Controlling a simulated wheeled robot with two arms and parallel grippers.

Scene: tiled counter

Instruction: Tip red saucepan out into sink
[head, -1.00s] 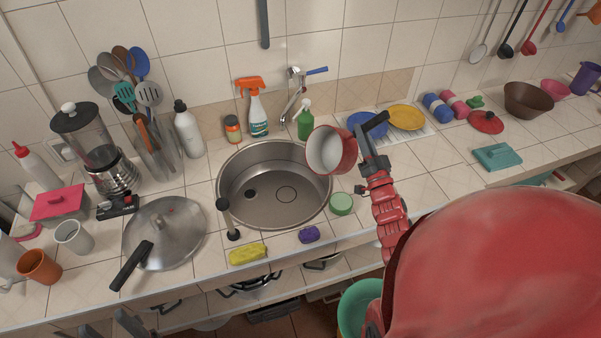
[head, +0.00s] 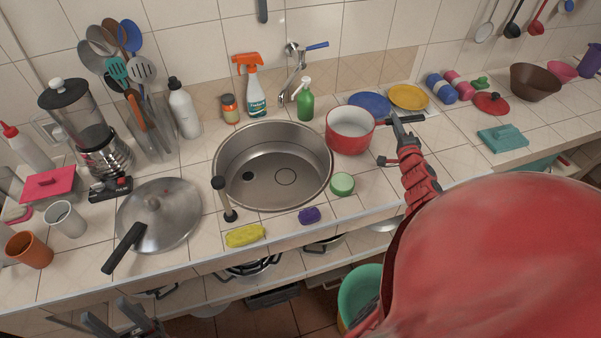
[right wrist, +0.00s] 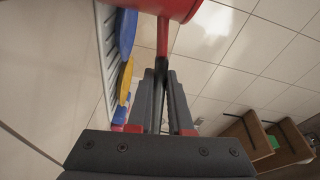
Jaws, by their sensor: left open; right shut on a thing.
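The red saucepan (head: 350,142) is upright at the right rim of the steel sink (head: 290,160), with its pale inside showing and no contents seen. I cannot tell whether it rests on the counter or hangs just above it. My right gripper (head: 400,128) is shut on its handle, which points right. In the right wrist view the pan (right wrist: 180,8) is at the top, its handle running down between the fingers (right wrist: 162,75). The sink bowl looks empty. My left gripper (head: 115,322) is open and empty at the lower left, in front of the counter.
A green soap bottle (head: 305,100) and the tap (head: 296,75) stand behind the sink. Blue (head: 368,102) and yellow (head: 408,96) plates lie behind the pan. A green round thing (head: 342,184), a yellow sponge (head: 245,235) and a plunger-like tool (head: 226,200) line the front.

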